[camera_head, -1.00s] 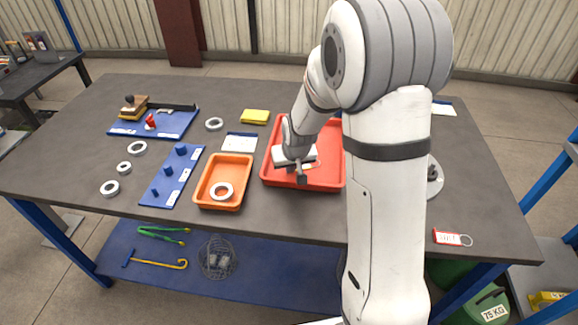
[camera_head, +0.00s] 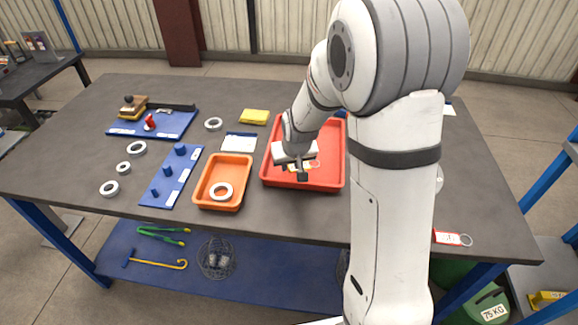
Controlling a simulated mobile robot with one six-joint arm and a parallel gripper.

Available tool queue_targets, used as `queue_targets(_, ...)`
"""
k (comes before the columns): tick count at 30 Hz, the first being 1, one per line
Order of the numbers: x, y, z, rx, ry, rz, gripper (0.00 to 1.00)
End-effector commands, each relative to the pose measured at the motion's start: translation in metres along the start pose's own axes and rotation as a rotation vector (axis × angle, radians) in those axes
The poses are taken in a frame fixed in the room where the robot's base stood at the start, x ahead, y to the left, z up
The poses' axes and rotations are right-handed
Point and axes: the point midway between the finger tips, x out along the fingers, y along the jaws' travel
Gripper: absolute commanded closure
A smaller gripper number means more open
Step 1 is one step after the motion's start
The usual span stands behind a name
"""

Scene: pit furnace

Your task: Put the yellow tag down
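A yellow tag (camera_head: 309,166) with a small ring shows partly behind my gripper, over the floor of the red tray (camera_head: 331,158). My gripper (camera_head: 302,175) points down inside the tray's outline, near its front left part. The gripper overlaps the tag in the view. The fingertips are small and dark here, so I cannot tell whether they are open or shut on the tag. I also cannot tell whether the tag touches the tray floor.
An orange tray (camera_head: 211,202) with a pale ring stands left of the red tray. A blue peg board (camera_head: 157,190), loose rings and a yellow cloth-like block (camera_head: 254,116) lie further left and back. A red tag (camera_head: 449,238) lies at the front right edge, partly behind my arm.

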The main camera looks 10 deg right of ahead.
Motion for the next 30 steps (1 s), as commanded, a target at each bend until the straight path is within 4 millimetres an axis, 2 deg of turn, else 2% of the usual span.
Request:
queue_targets(6, -0.047, 0.0, -0.001, -0.001, 0.007, 0.0, 0.77)
queue_targets(12, -0.083, 0.0, -0.001, -0.001, 0.004, 0.0, 0.77)
queue_targets(20, -0.109, 0.001, 0.005, 0.001, -0.003, 0.001, 0.77)
queue_targets(23, -0.128, 0.004, 0.024, 0.009, -0.019, 0.004, 0.77)
queue_targets(26, -0.156, 0.009, 0.058, 0.022, -0.049, 0.009, 0.77)
queue_targets(30, -0.189, 0.014, 0.112, 0.043, -0.099, 0.017, 0.77)
